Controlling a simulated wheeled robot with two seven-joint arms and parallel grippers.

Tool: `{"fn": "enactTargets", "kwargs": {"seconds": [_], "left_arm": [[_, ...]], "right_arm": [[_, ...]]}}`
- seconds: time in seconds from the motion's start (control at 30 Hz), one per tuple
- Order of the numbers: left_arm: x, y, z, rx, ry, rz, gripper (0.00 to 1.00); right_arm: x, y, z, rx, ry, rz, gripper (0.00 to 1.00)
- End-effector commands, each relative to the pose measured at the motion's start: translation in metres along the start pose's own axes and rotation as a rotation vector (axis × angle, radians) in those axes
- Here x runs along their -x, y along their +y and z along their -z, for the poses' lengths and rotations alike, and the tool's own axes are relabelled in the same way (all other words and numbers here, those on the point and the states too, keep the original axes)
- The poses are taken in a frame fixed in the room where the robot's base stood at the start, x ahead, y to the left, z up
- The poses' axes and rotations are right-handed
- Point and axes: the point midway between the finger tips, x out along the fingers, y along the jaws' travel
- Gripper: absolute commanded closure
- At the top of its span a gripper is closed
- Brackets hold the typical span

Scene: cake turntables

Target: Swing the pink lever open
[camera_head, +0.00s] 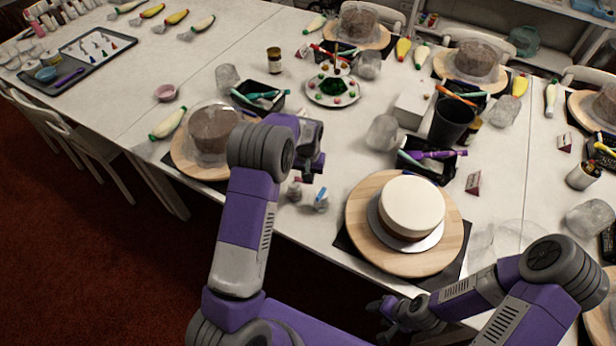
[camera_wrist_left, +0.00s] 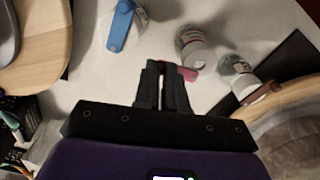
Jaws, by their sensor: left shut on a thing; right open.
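The pink lever (camera_wrist_left: 187,73) shows in the left wrist view at the tips of my left gripper (camera_wrist_left: 165,78). The fingers are closed on the lever, and hide part of it. It belongs to a small clear container with a white top (camera_wrist_left: 196,52); in the head view this container (camera_head: 295,189) stands near the table's front edge, below my left gripper (camera_head: 318,165). My right gripper (camera_head: 383,312) is open and empty at the bottom of the head view, in front of the table.
A container with a blue lever (camera_wrist_left: 121,28) and one with a brown lever (camera_wrist_left: 262,92) stand close by. A white cake (camera_head: 411,206) on a wooden turntable (camera_head: 367,220) is to the right. A brown cake (camera_head: 211,128) on another turntable (camera_head: 187,160) is to the left.

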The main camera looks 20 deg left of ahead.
Motion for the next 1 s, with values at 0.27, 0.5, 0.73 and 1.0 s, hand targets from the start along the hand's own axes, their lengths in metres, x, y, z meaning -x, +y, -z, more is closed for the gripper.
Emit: {"fn": "enactTargets", "kwargs": {"seconds": [0.27, 0.5, 0.73, 1.0], "left_arm": [[0.000, 0.000, 0.001, 0.008, 0.001, 0.000, 1.00], [0.000, 0.000, 0.001, 0.007, 0.001, 0.000, 0.77], [0.000, 0.000, 0.000, 0.006, 0.001, 0.000, 0.63], [0.012, 0.000, 0.001, 0.007, 0.004, -0.001, 0.63]], "right_arm": [[0.000, 0.000, 0.000, 0.000, 0.000, 0.000, 0.48], [0.000, 0.000, 0.000, 0.000, 0.000, 0.000, 0.48], [0.000, 0.000, 0.000, 0.000, 0.000, 0.000, 0.48], [0.002, -0.001, 0.000, 0.000, 0.000, 0.000, 0.48]]}}
